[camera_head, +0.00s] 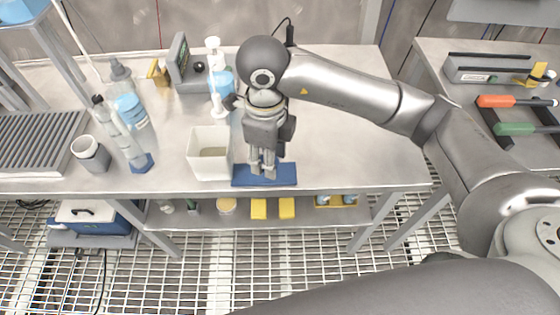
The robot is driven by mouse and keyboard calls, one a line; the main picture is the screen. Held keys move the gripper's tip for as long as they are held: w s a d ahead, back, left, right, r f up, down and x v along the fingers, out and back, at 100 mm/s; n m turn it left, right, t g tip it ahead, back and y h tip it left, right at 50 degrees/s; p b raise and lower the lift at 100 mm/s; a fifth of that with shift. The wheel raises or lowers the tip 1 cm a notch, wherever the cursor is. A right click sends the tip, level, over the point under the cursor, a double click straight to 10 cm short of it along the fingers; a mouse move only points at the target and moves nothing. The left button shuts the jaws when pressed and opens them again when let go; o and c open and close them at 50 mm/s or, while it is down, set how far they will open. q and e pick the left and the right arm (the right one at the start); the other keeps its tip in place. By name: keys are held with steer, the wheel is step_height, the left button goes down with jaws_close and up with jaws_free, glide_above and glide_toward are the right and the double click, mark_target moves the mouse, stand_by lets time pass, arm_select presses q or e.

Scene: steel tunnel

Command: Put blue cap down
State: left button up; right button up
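My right gripper (263,172) comes in from the right and points down at a flat blue mat (287,174) at the bench's front edge. Its fingertips are close together, at or just above the mat. I cannot make out a blue cap: anything between the fingertips is too small or hidden, and the blue mat is behind them. Whether the fingers touch the mat is unclear. My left gripper is not in view.
A white open box (210,155) stands just left of the gripper. A clear cylinder with a blue base (142,162), a cup (91,154) and bottles stand farther left. A grey device (185,65) is behind. The bench (345,150) is clear to the right, under my arm.

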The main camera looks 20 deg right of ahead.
glide_above(280, 172)
steer(key=f, duration=0.4)
steer(key=shift+s+a+f, duration=0.3)
steer(key=shift+s+f, duration=0.05)
steer(key=shift+s, duration=0.05)
steer(key=shift+w+d+f+p, duration=0.25)
steer(key=shift+d+f+p, duration=0.05)
steer(key=shift+f, duration=0.15)
step_height(280, 172, down, 3)
steer(key=shift+d+f+p, duration=0.1)
steer(key=shift+p, duration=0.5)
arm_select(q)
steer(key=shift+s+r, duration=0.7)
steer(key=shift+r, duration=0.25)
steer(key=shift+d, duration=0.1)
arm_select(e)
steer(key=shift+f, duration=0.1)
steer(key=shift+f+b, duration=0.15)
steer(key=shift+b, duration=0.15)
steer(key=o, duration=0.8)
steer(key=shift+c, duration=0.2)
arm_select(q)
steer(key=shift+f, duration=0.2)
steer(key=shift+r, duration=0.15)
arm_select(e)
steer(key=shift+r, duration=0.2)
